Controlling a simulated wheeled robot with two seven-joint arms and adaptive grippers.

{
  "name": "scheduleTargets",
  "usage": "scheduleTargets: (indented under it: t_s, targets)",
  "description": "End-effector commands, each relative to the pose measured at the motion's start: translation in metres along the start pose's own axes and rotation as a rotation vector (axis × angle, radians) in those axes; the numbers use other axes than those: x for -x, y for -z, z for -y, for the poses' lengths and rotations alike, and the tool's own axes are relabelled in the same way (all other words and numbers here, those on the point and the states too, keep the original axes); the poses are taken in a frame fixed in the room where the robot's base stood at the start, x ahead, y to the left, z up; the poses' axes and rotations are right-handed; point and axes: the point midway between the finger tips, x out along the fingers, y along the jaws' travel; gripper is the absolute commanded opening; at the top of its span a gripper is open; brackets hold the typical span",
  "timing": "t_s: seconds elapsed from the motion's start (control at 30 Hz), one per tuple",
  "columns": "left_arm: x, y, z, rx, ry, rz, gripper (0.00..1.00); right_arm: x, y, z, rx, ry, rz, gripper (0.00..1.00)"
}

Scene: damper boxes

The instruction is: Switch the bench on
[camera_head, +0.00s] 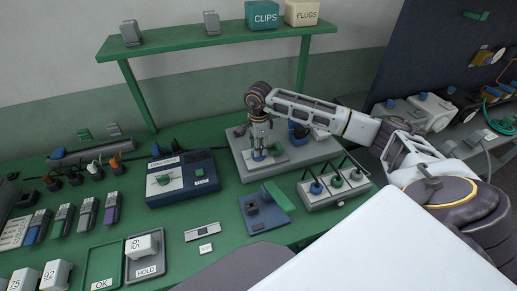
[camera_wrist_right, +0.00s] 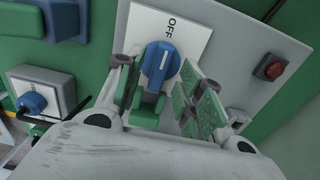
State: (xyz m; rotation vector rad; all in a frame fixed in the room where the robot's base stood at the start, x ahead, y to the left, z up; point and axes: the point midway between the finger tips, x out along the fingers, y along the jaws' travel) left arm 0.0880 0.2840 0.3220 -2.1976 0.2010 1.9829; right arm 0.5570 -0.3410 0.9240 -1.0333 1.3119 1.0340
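A blue rotary switch (camera_wrist_right: 161,62) sits on a white plate (camera_wrist_right: 196,28) marked OFF. The white line on the knob points towards the word OFF. The plate is on a grey panel (camera_head: 318,152) at the back of the green bench (camera_head: 222,222). My right gripper (camera_wrist_right: 160,92) points down over the switch, with one green-padded finger on each side of it and gaps still showing. In the head view the right gripper (camera_head: 260,148) hides part of the knob (camera_head: 258,155). My left gripper is not in view.
A red button (camera_wrist_right: 273,66) and another blue knob (camera_wrist_right: 32,102) are near the switch. A dark blue meter (camera_head: 182,178) is to the left. A green shelf (camera_head: 215,40) stands behind.

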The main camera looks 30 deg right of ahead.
Motion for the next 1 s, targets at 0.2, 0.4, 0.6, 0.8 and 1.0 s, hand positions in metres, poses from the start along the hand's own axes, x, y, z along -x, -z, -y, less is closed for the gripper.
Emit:
scheduleTargets:
  t_s: [0.2,0.4,0.6,0.8,1.0]
  targets:
    - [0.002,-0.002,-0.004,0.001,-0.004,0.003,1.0,-0.014,0.0,0.0,0.0,0.0,0.0,0.38]
    - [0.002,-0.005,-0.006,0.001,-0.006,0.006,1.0,-0.017,0.0,0.0,0.0,0.0,0.0,0.38]
    - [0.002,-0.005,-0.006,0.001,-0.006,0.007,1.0,-0.017,0.0,0.0,0.0,0.0,0.0,0.32]
    - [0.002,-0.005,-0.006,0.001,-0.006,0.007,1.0,-0.017,0.0,0.0,0.0,0.0,0.0,0.07]
    - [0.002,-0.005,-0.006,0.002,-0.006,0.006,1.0,-0.016,0.0,0.0,0.0,0.0,0.0,0.0]
